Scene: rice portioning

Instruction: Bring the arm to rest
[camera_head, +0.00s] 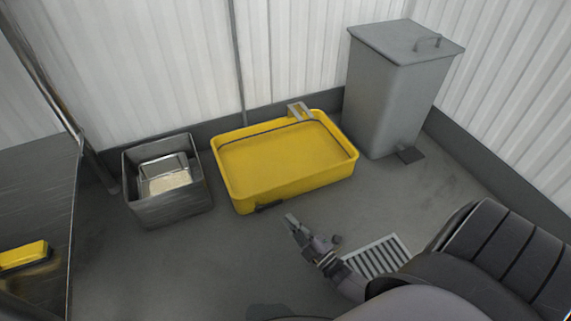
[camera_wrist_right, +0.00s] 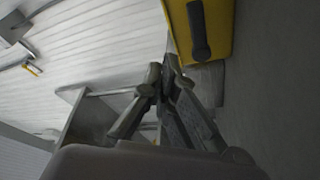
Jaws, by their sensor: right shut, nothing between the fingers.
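My right gripper (camera_head: 291,221) is low over the grey floor, in front of the yellow tub, at the end of my dark right arm (camera_head: 480,265). In the right wrist view my right gripper (camera_wrist_right: 163,75) has its fingertips together, with nothing between them. The yellow tub shows at the top of that view. My left gripper is not in view.
A yellow tub (camera_head: 350,168) stands by the back wall. Left of it is a grey bin (camera_head: 172,213) with a metal pan (camera_head: 145,163) holding pale rice. A lidded grey bin (camera_head: 385,100) stands right. A dark table (camera_head: 40,200) is at left; a floor grate (camera_head: 375,255) lies beside my arm.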

